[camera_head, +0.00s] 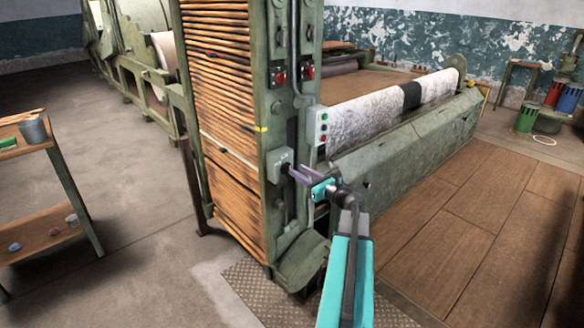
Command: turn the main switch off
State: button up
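A grey switch box (279,165) is mounted on the green upright of the machine, at the end of the wooden slat lattice. It looks like the main switch. Its handle is too small and too close to my gripper to read its position. My gripper (297,173) is just right of the box, with its purple fingers pointing left towards it. The fingers appear spread apart, and I see nothing clearly held between them. I cannot tell whether a fingertip touches the switch. My turquoise arm reaches up from the bottom of the view.
A push-button box (318,126) with coloured buttons sits close above my gripper. Two red switches (279,77) (308,72) are higher on the upright. A wooden-topped trolley (50,190) stands at left. A chequered metal plate (255,290) lies below; wooden flooring is clear at right.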

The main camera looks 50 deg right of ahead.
aim_at(290, 166)
jog(key=shift+w+d, duration=0.2)
jog(key=shift+w, duration=2.2)
grip_shut()
